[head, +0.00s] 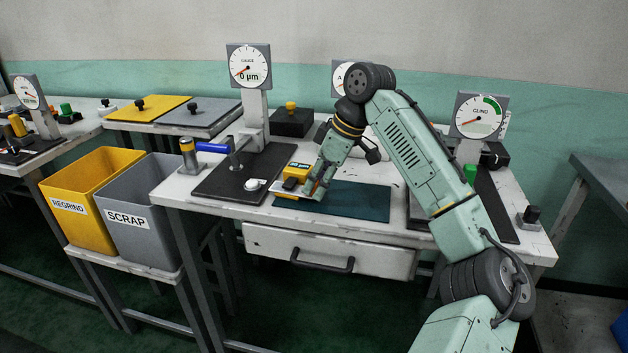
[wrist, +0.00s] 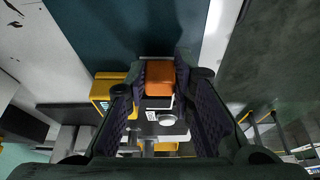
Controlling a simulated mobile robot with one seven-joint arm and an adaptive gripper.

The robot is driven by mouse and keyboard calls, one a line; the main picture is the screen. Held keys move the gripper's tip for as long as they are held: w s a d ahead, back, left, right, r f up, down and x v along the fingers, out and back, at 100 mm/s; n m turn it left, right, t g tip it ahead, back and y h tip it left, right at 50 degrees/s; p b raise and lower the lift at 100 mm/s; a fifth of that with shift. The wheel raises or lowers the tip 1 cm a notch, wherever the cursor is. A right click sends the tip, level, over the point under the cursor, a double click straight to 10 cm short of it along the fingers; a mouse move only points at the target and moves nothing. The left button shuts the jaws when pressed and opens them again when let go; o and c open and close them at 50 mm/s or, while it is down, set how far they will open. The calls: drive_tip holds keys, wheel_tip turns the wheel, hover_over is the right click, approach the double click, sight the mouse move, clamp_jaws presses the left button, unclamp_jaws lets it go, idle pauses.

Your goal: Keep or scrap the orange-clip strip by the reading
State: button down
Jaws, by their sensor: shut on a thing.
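My gripper (head: 312,190) is low over the front of the bench, at the left part of the teal mat (head: 360,203). In the wrist view my gripper (wrist: 160,66) is shut on an orange clip (wrist: 160,78), which sits between its pads. A white piece with a small printed code shows beside the clip; the strip itself is mostly hidden. The gauge (head: 248,68) behind the dark plate (head: 222,182) reads 0 µm. A yellow box (head: 299,168) with a small display stands beside my gripper; its figures are too small to read surely. The grey SCRAP bin (head: 138,230) stands left of the bench.
The yellow REGRIND bin (head: 85,175) is left of the SCRAP bin. A blue-handled lever (head: 212,148) and a white round knob (head: 254,184) are near the dark plate. The CLING dial (head: 480,116) stands at the right. A drawer (head: 330,250) is under the bench top.

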drive_tip(key=shift+s+d+p, duration=0.2)
drive_tip(key=shift+s+d, duration=0.2)
drive_tip(key=shift+d, duration=0.6)
drive_tip(key=shift+s+d+p, duration=0.2)
drive_tip(key=shift+s+d, duration=0.25)
drive_tip(key=shift+d, duration=0.55)
drive_tip(key=shift+s+d+p, duration=0.2)
drive_tip(key=shift+s+d, duration=0.2)
drive_tip(key=shift+d, duration=0.6)
wheel_tip(320, 180, up, 6)
drive_tip(key=p, duration=0.5)
idle(0.4)
